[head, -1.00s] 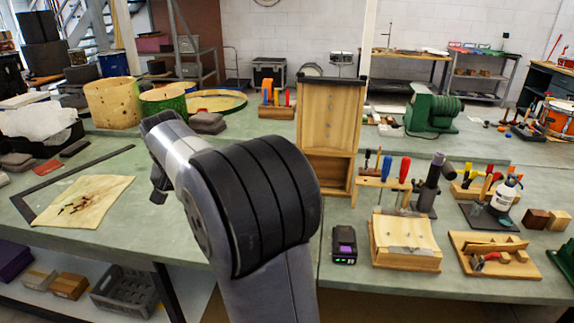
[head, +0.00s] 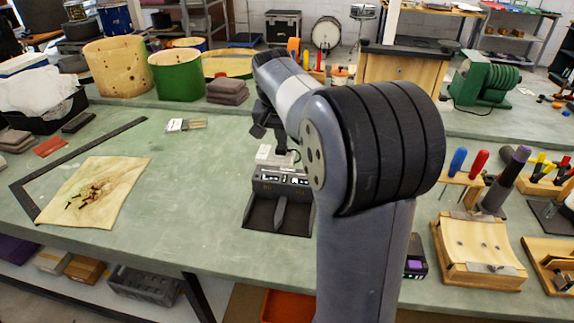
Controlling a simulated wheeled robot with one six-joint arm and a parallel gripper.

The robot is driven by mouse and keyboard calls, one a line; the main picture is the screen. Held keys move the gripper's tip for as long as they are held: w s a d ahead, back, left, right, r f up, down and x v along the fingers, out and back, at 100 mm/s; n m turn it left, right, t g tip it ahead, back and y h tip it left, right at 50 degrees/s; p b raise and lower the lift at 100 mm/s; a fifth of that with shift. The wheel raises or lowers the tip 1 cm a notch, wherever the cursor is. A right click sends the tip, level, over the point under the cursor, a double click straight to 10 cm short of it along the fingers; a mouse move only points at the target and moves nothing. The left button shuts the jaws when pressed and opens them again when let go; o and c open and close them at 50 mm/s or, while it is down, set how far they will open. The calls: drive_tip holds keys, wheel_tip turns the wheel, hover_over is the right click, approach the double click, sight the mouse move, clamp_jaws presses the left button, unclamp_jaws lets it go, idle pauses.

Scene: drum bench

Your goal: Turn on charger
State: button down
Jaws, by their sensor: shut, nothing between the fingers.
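The charger (head: 280,212) is a dark grey box on the green bench in the middle of the head view. Its upper face carries small light markings, and a ridged dark bay slopes toward the front edge. My arm hides its right side. My gripper (head: 268,136) is just behind and above the charger, pointing down, shut and empty. It is small and partly hidden by my arm, and I cannot tell whether it touches anything. A pale block (head: 274,155) shows at the charger's back edge.
A black device with a purple display (head: 415,262) stands right of my arm. A tan cloth (head: 95,192) and a black square (head: 30,190) lie at left. Drum shells (head: 113,68) and grey pads (head: 227,91) stand behind. Bench between cloth and charger is clear.

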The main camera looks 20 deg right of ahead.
sight(285, 175)
drive_tip(key=shift+f, duration=0.15)
drive_tip(key=x, duration=1.3)
drive_tip(key=shift+s+a+f+p, duration=0.1)
drive_tip(key=shift+s+f+p, duration=0.15)
drive_tip(key=shift+f+p, duration=0.2)
drive_tip(key=shift+w+p, duration=0.1)
drive_tip(key=shift+p, duration=0.4)
drive_tip(key=shift+f+g, duration=0.25)
drive_tip(key=shift+g, duration=0.05)
drive_tip(key=shift+s+a+r+b, duration=0.1)
drive_tip(key=shift+s+a+b, duration=0.25)
drive_tip(key=shift+s, duration=0.3)
